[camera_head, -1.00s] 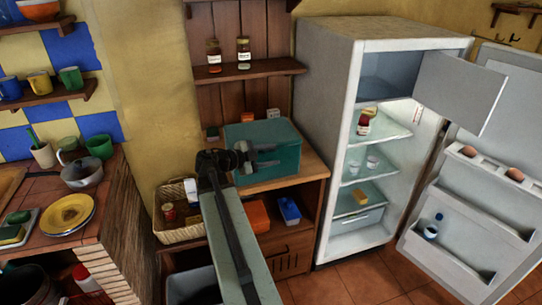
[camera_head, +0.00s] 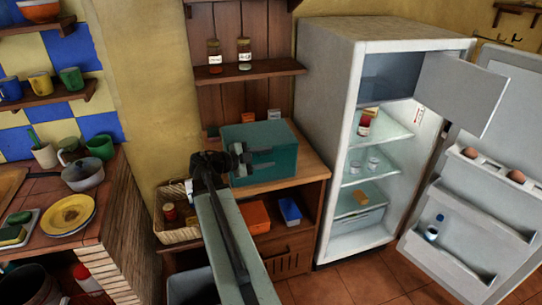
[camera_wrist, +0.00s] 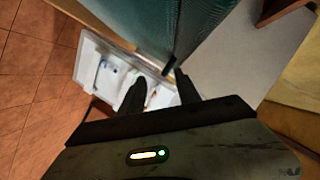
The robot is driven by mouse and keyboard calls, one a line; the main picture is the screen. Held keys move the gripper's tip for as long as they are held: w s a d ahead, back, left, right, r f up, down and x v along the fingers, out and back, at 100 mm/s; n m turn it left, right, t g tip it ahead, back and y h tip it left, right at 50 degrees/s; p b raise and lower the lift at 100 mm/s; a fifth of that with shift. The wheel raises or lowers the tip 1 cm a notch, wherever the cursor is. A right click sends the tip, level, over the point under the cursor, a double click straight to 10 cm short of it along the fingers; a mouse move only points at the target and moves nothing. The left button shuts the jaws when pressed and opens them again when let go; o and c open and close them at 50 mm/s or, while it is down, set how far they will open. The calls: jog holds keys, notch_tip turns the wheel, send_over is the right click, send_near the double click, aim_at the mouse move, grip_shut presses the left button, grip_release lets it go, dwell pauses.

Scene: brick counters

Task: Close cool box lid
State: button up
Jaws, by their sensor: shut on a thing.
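The teal cool box (camera_head: 284,160) stands on the wooden cabinet left of the fridge in the head view. Its lid (camera_head: 262,134) appears to lie over the top; whether it sits fully flush I cannot tell. My gripper (camera_head: 268,160) is at the front of the box, fingers pointing right across it. In the wrist view the teal box (camera_wrist: 205,25) fills the upper middle, just beyond my gripper (camera_wrist: 160,76). My fingers are a little apart and shut on the cool box lid, though the contact itself is hard to see.
The open fridge (camera_head: 330,120) stands right of the cabinet (camera_head: 305,175). A wicker basket (camera_head: 178,236) is at the left. An orange box (camera_head: 255,217) and a blue box (camera_head: 289,210) sit on the shelf below. Jars stand on a wall shelf (camera_head: 250,71) above.

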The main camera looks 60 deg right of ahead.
jog(key=p+v, duration=0.1)
jog(key=v, duration=0.5)
jog(key=shift+s+r, duration=0.15)
jog(key=shift+s, duration=0.05)
